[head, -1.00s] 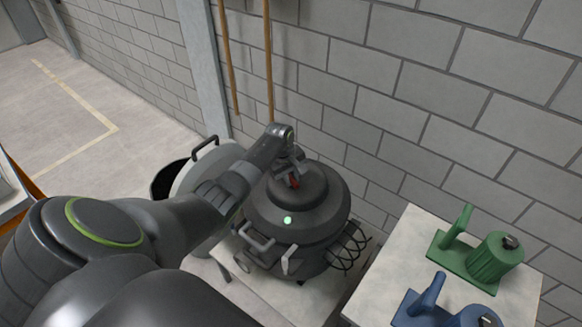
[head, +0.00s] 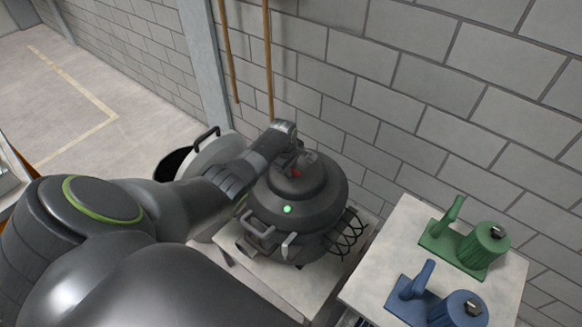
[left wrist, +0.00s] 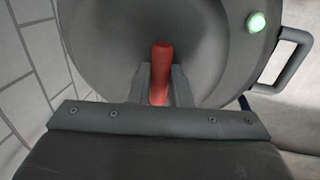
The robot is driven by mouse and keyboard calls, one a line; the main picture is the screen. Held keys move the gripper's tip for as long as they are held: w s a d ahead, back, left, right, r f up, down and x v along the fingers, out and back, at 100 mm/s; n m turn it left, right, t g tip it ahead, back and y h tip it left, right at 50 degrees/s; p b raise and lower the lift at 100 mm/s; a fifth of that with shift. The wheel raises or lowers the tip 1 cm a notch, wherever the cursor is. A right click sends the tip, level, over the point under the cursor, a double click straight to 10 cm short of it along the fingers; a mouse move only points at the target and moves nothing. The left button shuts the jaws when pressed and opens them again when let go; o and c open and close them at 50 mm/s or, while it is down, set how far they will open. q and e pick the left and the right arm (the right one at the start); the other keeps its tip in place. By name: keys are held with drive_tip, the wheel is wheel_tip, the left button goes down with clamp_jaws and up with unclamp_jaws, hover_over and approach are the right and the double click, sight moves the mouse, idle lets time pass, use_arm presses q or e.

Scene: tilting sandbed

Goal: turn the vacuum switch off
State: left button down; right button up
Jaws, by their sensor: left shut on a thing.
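The vacuum (head: 300,222) is a dark grey, round, domed canister on a pale stand by the wall. A red switch lever (head: 296,173) sits on top of its dome, mostly hidden by my gripper in the head view. A green light (head: 287,209) glows on the vacuum's front; it also shows in the left wrist view (left wrist: 256,22). My left gripper (head: 298,168) is at the top of the dome. In the left wrist view its two fingers (left wrist: 159,84) are shut on the red lever (left wrist: 161,62), one on each side. My right gripper is not in view.
A pale table (head: 385,262) at the right holds a green tool (head: 484,246) and a blue tool (head: 458,310). A block wall (head: 420,80) rises close behind the vacuum. A grey bin with a black handle (head: 203,142) stands left of it.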

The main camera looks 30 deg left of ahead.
use_arm(q)
drive_tip(key=c, duration=1.3)
unclamp_jaws()
drive_tip(key=shift+r, duration=0.1)
drive_tip(key=shift+r, duration=0.55)
drive_tip(key=s+r, duration=0.1)
drive_tip(key=r, duration=0.4)
drive_tip(key=s+r, duration=0.1)
drive_tip(key=r, duration=0.4)
drive_tip(key=s+r, duration=0.1)
drive_tip(key=r, duration=0.5)
drive_tip(key=shift+s+a, duration=0.15)
drive_tip(key=shift+s, duration=0.05)
drive_tip(key=shift+f, duration=0.1)
